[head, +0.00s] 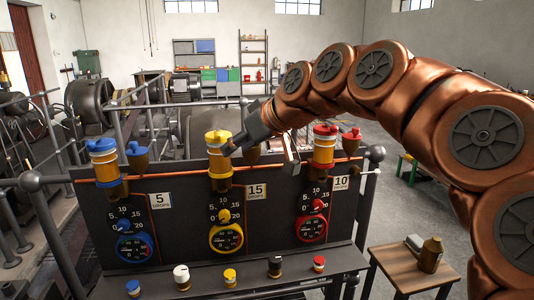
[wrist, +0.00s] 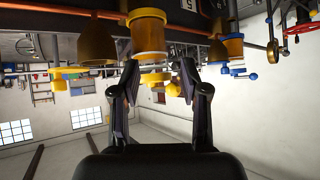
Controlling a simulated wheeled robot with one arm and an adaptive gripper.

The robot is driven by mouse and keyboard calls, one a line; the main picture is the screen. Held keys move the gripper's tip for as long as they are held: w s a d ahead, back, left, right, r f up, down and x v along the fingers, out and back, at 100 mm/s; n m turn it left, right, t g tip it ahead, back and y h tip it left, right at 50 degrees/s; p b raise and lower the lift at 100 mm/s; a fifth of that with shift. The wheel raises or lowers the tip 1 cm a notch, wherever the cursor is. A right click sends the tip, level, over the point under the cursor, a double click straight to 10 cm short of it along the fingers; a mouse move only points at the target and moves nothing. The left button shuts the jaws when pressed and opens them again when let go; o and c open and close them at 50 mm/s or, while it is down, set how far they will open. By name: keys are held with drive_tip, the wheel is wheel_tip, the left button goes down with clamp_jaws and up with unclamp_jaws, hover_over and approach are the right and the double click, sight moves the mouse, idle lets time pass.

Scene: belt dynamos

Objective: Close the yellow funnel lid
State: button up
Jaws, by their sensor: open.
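In the head view, a yellow-capped canister (head: 217,165) stands on the middle of the dark panel, with a brown funnel (head: 251,153) just to its right. My gripper (head: 232,146) reaches in from the right, in front of the canister's upper part. In the upside-down wrist view, my gripper (wrist: 159,65) is open, its fingers apart on either side of the canister's yellow cap (wrist: 157,78). The brown funnel (wrist: 97,43) is left of the fingers there. A yellow piece (wrist: 64,74), apparently the funnel lid, sticks out beside its mouth, so the lid looks open. Finger contact cannot be told.
A blue-capped canister (head: 103,162) and blue-lidded funnel (head: 138,160) stand at left. A red-capped canister (head: 324,147) and red-lidded funnel (head: 350,145) stand at right. Metal railings surround the panel. A small wooden table (head: 395,267) stands at lower right.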

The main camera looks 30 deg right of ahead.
drive_tip(key=w+d+r+m+t+h+b, duration=0.1)
drive_tip(key=d+r+t+h+b, duration=0.2)
drive_tip(key=d, duration=1)
drive_tip(key=shift+y, duration=0.7)
drive_tip(key=x, duration=0.8)
drive_tip(key=shift+d, duration=0.2)
clamp_jaws()
